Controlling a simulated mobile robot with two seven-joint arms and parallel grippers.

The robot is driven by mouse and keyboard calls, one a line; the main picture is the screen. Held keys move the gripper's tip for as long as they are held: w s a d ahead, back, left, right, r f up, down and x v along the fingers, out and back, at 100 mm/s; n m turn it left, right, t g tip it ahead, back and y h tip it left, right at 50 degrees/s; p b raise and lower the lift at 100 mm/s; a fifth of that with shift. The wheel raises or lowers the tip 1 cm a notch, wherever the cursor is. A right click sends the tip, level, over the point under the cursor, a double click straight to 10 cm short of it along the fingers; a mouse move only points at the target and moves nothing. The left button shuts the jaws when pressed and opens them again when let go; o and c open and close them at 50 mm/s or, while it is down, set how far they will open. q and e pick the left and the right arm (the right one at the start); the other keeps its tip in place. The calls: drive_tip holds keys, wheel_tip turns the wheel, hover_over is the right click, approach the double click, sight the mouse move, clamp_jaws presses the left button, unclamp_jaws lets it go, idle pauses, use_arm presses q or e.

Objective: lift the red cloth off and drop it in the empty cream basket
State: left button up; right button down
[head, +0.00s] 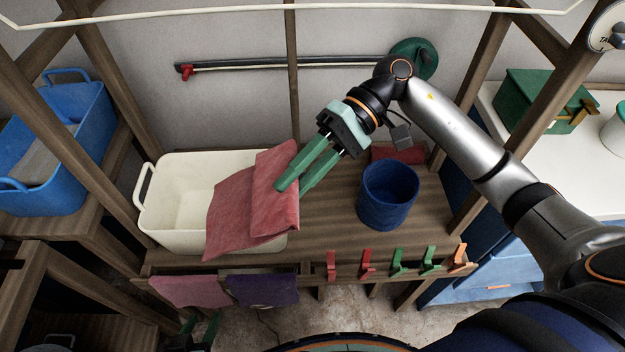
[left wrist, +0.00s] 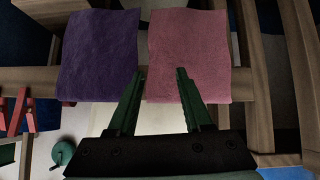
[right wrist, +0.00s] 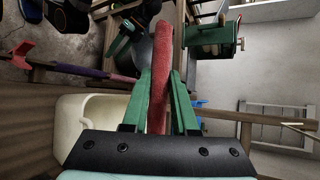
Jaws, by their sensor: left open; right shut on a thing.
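The red cloth (head: 235,213) hangs folded from my right gripper (head: 290,188). In the right wrist view, the cloth (right wrist: 160,75) runs between the two green fingers, which are shut on it. The cream basket (head: 187,190) stands on the wooden bench, and its visible inside is empty. The cloth covers the basket's right part and front rim in the head view; whether they touch cannot be told. The basket also shows in the right wrist view (right wrist: 80,130). My left gripper (head: 200,322) is low in front of the bench, open and empty (left wrist: 160,72).
A pink cloth (head: 190,291) and a purple cloth (head: 262,289) hang on the bench's front rail, close to my left gripper. A blue bucket (head: 387,197) stands right of the basket. Red, green and orange pegs (head: 398,263) line the front edge. A blue basket (head: 60,135) is at left.

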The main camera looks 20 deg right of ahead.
sight(265, 155)
drive_tip(key=w, duration=0.1)
drive_tip(key=w+a+p, duration=0.1)
drive_tip(key=w, duration=0.1)
drive_tip(key=w+a, duration=0.1)
drive_tip(key=w, duration=0.1)
drive_tip(key=shift+f, duration=0.35)
drive_tip(key=w+b, duration=0.1)
drive_tip(key=w+a+f+b, duration=0.1)
drive_tip(key=b, duration=0.1)
drive_tip(key=shift+w, duration=0.35)
use_arm(q)
drive_tip(key=shift+w+a+f+t+b, duration=0.15)
drive_tip(key=shift+w+f+t+b, duration=0.5)
drive_tip(key=shift+b, duration=1.3)
drive_tip(key=shift+w+a+f+t+b, duration=0.15)
drive_tip(key=shift+w+f+t+b, duration=0.45)
drive_tip(key=shift+b, duration=1.3)
use_arm(e)
drive_tip(key=w+a, duration=0.2)
drive_tip(key=w, duration=0.5)
drive_tip(key=shift+a+r, duration=0.25)
drive_tip(key=shift+r, duration=0.1)
use_arm(q)
drive_tip(key=shift+w+f+g, duration=0.15)
drive_tip(key=shift+f+g, duration=0.05)
drive_tip(key=shift+g, duration=0.05)
